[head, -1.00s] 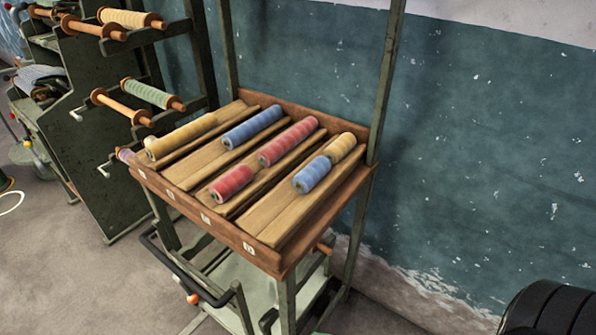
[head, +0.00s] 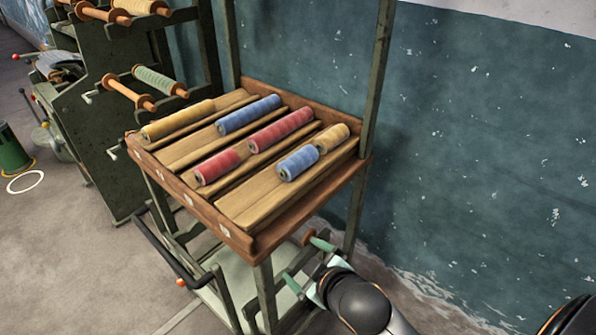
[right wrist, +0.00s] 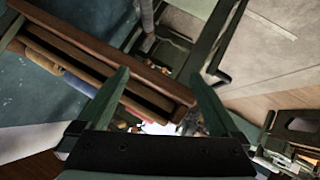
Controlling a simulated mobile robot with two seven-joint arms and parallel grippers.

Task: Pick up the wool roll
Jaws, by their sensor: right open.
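Several wool rolls lie in the sloped wooden tray (head: 250,205) of a green metal rack. They are a long yellow roll (head: 178,119), a long blue roll (head: 249,114), a long red roll (head: 281,130), a short red roll (head: 218,166), a short blue roll (head: 298,163) and a short yellow roll (head: 331,138). Which one is meant, I cannot tell. My right gripper (head: 305,263) is open and empty, below and in front of the tray's right corner, apart from the rolls. My left gripper is out of view.
A second green stand with orange spindles (head: 130,94) stands left of the rack. The rack's upright post (head: 377,80) rises at the tray's right corner, close to the teal wall (head: 480,140). A black rail (head: 170,250) runs low along the rack's front.

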